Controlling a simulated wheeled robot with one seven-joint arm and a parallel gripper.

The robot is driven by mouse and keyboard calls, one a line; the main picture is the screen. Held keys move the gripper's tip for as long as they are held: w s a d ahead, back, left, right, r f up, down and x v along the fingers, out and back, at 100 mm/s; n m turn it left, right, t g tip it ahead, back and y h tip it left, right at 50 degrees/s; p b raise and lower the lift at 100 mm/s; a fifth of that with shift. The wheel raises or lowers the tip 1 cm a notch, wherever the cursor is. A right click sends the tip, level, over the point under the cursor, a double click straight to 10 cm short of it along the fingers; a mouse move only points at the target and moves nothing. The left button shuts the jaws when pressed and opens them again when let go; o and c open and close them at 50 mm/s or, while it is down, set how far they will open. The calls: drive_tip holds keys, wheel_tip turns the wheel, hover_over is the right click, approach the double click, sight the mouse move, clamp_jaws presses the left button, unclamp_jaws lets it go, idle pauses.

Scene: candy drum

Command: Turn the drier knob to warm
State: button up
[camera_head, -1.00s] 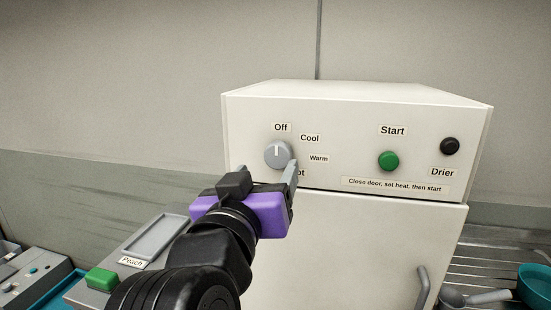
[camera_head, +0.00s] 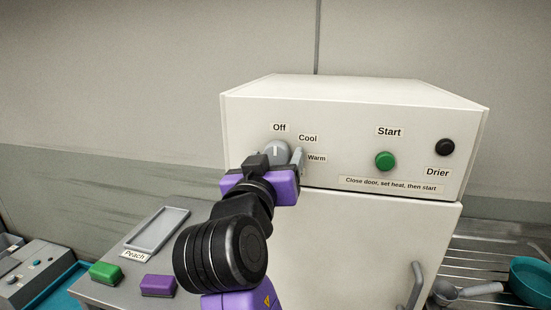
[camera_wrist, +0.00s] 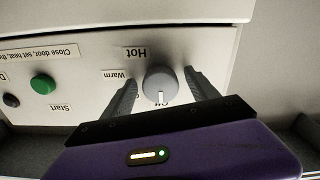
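The drier knob (camera_head: 276,150) is a round grey dial on the white panel. Its white pointer line points up at the Off label (camera_head: 279,128). The Warm label (camera_head: 317,158) is to the right of the knob and lower. My gripper (camera_wrist: 160,80) is open at the knob. In the wrist view, which looks upside down, one finger is on each side of the knob (camera_wrist: 160,83), with small gaps showing. In the head view, my gripper hides the knob's lower part and the Hot label.
The white drier (camera_head: 370,105) has a green Start button (camera_head: 385,160), a black button (camera_head: 445,147) and a closed-looking door (camera_head: 370,240) below. A grey unit with a Peach label (camera_head: 134,256), green button (camera_head: 105,273) and purple button (camera_head: 158,286) is at lower left.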

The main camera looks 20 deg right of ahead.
drive_tip(key=c, duration=1.3)
drive_tip(key=shift+f+m+b, duration=0.15)
drive_tip(key=shift+m+b, duration=0.15)
drive_tip(key=shift+b, duration=0.4)
drive_tip(key=m+b, duration=0.1)
drive_tip(key=b, duration=0.1)
drive_tip(key=m+b, duration=0.2)
drive_tip(key=shift+a+f+b, duration=0.1)
drive_tip(key=shift+f+b, duration=0.1)
drive_tip(key=shift+b, duration=0.1)
drive_tip(key=m+b, duration=0.6)
drive_tip(key=b, duration=0.1)
drive_tip(key=shift+w+a+r+b, duration=0.1)
drive_tip(key=shift+b, duration=0.3)
drive_tip(key=m+b, duration=0.5)
drive_tip(key=shift+r+m, duration=0.15)
drive_tip(key=shift+m, duration=0.15)
drive_tip(key=shift+r+m+b, duration=0.2)
drive_tip(key=shift+m+b, duration=1.25)
drive_tip(key=shift+m, duration=0.75)
